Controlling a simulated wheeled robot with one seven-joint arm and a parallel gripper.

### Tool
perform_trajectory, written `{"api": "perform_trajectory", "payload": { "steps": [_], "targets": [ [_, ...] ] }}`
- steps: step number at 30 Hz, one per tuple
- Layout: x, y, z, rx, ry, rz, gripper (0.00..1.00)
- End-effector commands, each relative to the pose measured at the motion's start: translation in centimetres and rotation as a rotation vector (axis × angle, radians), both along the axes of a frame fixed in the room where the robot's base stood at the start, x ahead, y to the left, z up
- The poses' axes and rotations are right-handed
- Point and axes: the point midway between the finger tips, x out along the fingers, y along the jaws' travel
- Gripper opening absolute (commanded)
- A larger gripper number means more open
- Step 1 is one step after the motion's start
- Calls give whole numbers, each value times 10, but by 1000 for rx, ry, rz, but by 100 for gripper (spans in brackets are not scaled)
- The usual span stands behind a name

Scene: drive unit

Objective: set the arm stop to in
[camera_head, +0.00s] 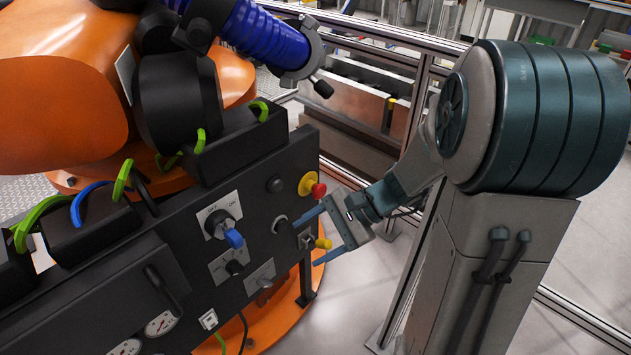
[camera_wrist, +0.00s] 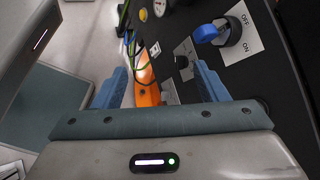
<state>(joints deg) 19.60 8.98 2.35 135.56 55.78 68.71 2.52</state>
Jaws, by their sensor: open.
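A black control panel (camera_head: 130,265) carries the controls. A red mushroom button on a yellow collar (camera_head: 316,189) sits near its upper right end; it may be the arm stop, but no label shows. A yellow knob (camera_head: 323,243) lies below it, beside a small plate, and appears between my fingers in the head view. My gripper (camera_head: 318,236) is open, its blue fingers pointing left at the panel's right end. I cannot tell whether it touches anything. In the wrist view my gripper (camera_wrist: 162,82) shows an empty gap; the red button is not visible there.
A blue OFF/ON rotary switch (camera_head: 232,236) is left of my gripper; it also shows in the wrist view (camera_wrist: 210,34). A black knob (camera_head: 234,267) and a small toggle (camera_head: 265,283) sit below. An orange robot (camera_head: 60,110) stands behind the panel. Metal fence rails (camera_head: 385,50) run behind.

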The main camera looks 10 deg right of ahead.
Motion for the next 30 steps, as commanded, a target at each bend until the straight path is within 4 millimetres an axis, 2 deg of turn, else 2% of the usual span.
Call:
{"api": "perform_trajectory", "payload": {
  "steps": [1, 5, 8, 12, 15, 19, 24, 30],
  "targets": [
    [15, -4, -16, 80, 46, -84, 66],
    [56, -20, -38, 283, 128, -302, 66],
    [87, -42, -59, 436, 178, -478, 66],
    [123, -83, -92, 625, 221, -716, 66],
    [140, -112, -113, 729, 233, -856, 66],
    [152, -140, -134, 816, 238, -981, 66],
    [159, -153, -143, 858, 235, -1045, 66],
    [180, -138, -142, 859, 236, -1044, 66]
  ]
}}
